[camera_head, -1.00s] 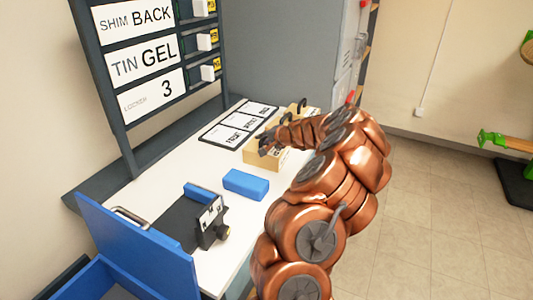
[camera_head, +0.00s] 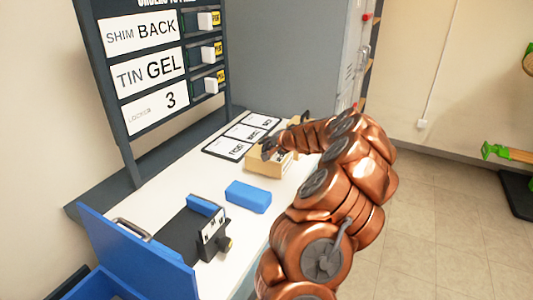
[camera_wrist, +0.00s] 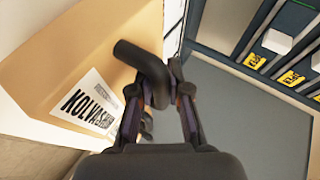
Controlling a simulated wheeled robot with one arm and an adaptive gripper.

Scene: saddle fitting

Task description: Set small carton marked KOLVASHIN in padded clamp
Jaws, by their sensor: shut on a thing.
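The tan carton marked KOLVAS… (camera_wrist: 60,60) fills the left of the wrist view, tilted there; the rest of its label is hidden or blurred. My gripper (camera_wrist: 160,92) is shut on the dark curved handle of this carton. In the head view the carton (camera_head: 265,167) is at the far part of the white table, with my gripper (camera_head: 269,151) at its top. I cannot tell whether its base touches the table. The padded clamp (camera_head: 211,239), black with a blue pad and a side knob, stands at the near left of the table, apart from the carton.
A loose blue block (camera_head: 248,196) lies between clamp and carton. Label cards (camera_head: 242,137) lie behind the carton. A blue open bin (camera_head: 140,255) is at the near left. A sign board (camera_head: 150,65) stands along the left. A grey cabinet (camera_head: 285,55) is behind.

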